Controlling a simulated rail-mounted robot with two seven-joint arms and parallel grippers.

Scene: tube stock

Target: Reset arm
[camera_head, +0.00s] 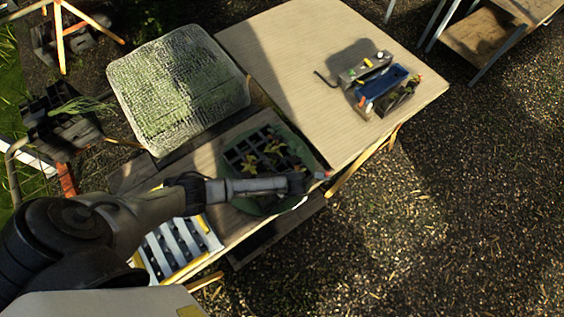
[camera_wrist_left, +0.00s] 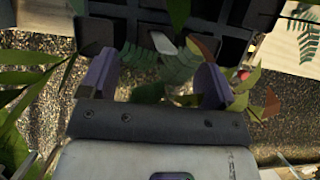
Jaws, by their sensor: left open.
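My left arm reaches in from the left in the head view. Its gripper (camera_head: 298,184) is over the right edge of a round green mat (camera_head: 262,208). A dark celled tray (camera_head: 240,152) with yellowish plants (camera_head: 273,149) sits on the mat, just behind the arm. In the left wrist view the gripper (camera_wrist_left: 155,78) is open, its two purplish fingers apart. Green fern-like leaves (camera_wrist_left: 182,62) and the dark tray cells (camera_wrist_left: 190,15) show between and beyond the fingers. I see nothing clamped between them. My right gripper is in neither view.
A white rack with dark slots (camera_head: 160,262) lies on the table partly under my arm. A large netted green block (camera_head: 178,85) stands behind the tray. A blue bin (camera_head: 383,88) with tools sits on the wooden tabletop (camera_head: 285,75), which is otherwise mostly clear. Gravel (camera_head: 450,220) lies right.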

